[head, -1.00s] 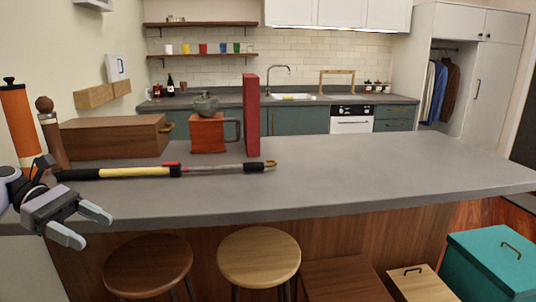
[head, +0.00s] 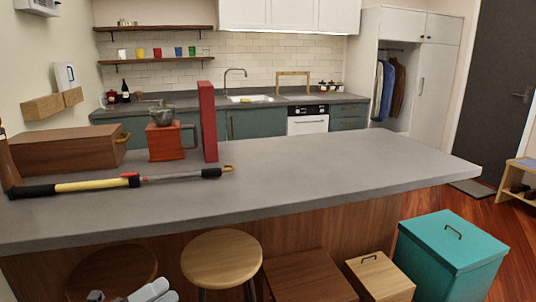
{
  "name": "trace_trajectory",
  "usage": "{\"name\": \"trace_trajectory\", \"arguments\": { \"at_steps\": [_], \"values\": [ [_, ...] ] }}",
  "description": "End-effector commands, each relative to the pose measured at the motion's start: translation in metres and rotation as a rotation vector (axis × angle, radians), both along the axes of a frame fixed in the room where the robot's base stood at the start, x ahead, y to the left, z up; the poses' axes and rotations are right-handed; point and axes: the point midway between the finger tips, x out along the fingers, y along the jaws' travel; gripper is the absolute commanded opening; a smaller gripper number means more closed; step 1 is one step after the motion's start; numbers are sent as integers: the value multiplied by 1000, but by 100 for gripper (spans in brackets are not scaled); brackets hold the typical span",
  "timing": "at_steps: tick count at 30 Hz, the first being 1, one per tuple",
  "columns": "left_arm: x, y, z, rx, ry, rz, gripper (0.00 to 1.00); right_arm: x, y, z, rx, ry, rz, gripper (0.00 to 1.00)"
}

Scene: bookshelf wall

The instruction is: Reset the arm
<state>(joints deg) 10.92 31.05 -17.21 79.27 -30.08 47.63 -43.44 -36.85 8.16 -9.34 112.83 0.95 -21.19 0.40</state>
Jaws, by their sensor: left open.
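My left gripper (head: 135,295) shows only at the bottom edge of the head view, left of centre. Its light grey fingertips are apart, with nothing seen between them. It is in front of the counter (head: 330,165) and lower than its top, near the dark round stool (head: 112,268). The rest of the left arm is out of frame. My right gripper is not in view.
A light stool (head: 222,258), wooden boxes (head: 308,276) and a teal bin (head: 450,250) stand in front.

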Motion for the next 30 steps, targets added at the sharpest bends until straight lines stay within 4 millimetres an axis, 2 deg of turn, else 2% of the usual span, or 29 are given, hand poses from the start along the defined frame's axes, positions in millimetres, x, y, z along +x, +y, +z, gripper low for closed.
{"name": "trace_trajectory", "arguments": {
  "at_steps": [3,8,11,15,18,21,24,30],
  "values": [
    [-17,-10,-25,-240,274,117,69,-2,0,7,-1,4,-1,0],
    [-50,-12,-68,-568,659,291,69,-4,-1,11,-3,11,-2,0],
    [-81,-11,-97,-777,904,408,69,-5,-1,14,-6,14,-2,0],
    [-133,-12,-134,-1049,1216,577,69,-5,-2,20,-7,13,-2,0],
    [-169,-15,-152,-1202,1387,681,69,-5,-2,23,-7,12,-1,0],
    [-194,-17,-163,-1305,1500,757,69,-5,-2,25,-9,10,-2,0],
    [-208,-19,-168,-1359,1557,798,69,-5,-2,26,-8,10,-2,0],
    [-211,-19,-169,-1368,1569,807,69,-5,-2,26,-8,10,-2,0]
  ]
}}
